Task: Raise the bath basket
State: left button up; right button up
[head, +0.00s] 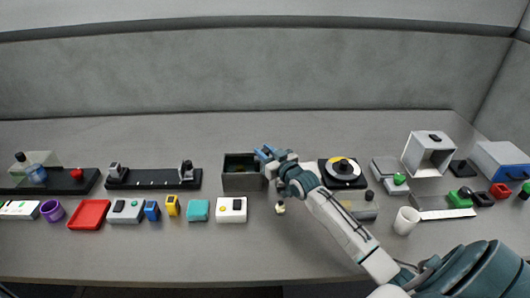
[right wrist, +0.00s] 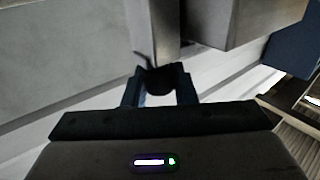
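A dark grey open box, which looks like the bath (head: 241,183), stands on the table near the middle of the head view. Its inside is dark, and I cannot make out the basket in it. My right gripper (head: 265,153) is at the box's upper right edge. In the right wrist view, the two blue fingers of the right gripper (right wrist: 159,93) stand on either side of a dark rounded piece (right wrist: 162,76), which looks like the basket's handle. It fills the gap and seems held. My left gripper is not in view.
The table behind the box is clear.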

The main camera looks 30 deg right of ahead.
grip_shut()
notch_tip(320, 180, up, 7)
jog(key=p, duration=0.5)
jog(key=o, duration=0.6)
grip_release()
jog(key=shift+o, duration=0.7)
jog(key=shift+f, duration=0.15)
